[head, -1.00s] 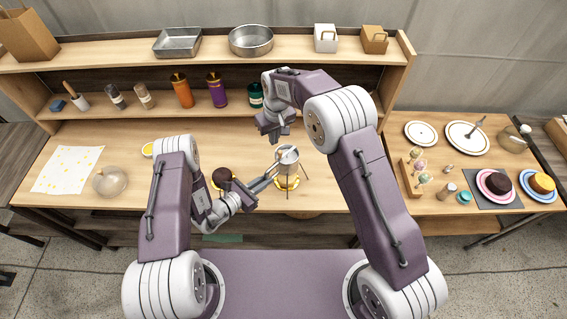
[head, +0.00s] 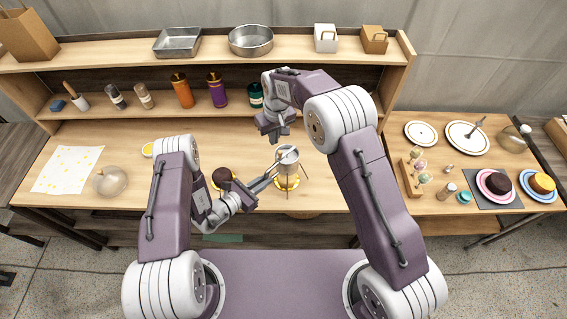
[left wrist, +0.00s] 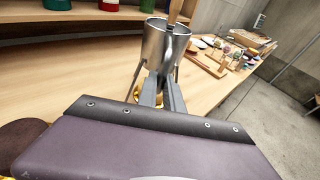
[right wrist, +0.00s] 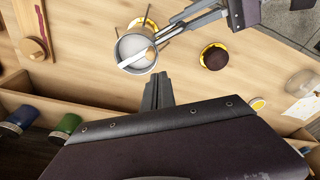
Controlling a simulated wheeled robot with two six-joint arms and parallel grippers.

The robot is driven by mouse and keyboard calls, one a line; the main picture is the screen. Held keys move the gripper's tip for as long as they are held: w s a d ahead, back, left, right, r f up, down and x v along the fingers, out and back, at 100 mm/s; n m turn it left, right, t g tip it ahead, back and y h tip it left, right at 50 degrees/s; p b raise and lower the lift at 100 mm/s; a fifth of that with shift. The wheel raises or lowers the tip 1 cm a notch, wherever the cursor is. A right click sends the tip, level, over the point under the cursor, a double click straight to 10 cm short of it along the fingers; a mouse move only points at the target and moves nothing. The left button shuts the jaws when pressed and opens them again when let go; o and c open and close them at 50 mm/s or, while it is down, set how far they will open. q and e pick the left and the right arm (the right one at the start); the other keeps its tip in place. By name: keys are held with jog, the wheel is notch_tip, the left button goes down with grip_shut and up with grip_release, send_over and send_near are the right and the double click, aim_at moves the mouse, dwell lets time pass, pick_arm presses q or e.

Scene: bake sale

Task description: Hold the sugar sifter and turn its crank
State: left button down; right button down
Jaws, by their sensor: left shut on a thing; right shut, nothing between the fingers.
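The sugar sifter (head: 288,165) is a grey metal cup held above a yellow round thing (head: 287,184) on the table. My left gripper (head: 271,179) is shut on the sifter's side; its fingers reach the cup in the left wrist view (left wrist: 158,92).
A dark round cake (head: 223,175) on a yellow plate lies left of the sifter. A glass bowl (head: 110,181) stands further left. Shelves with bottles (head: 182,91) and pans stand behind. A side table at right holds a wooden rack (head: 411,180) and cakes.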

aim_at(279, 152)
jog(key=shift+f, duration=0.1)
jog(key=shift+f, duration=1.65)
jog(key=shift+s+d, duration=0.2)
jog(key=shift+s, duration=0.6)
jog(key=shift+d, duration=0.1)
jog(key=shift+s+d, duration=0.35)
jog(key=shift+d, duration=0.2)
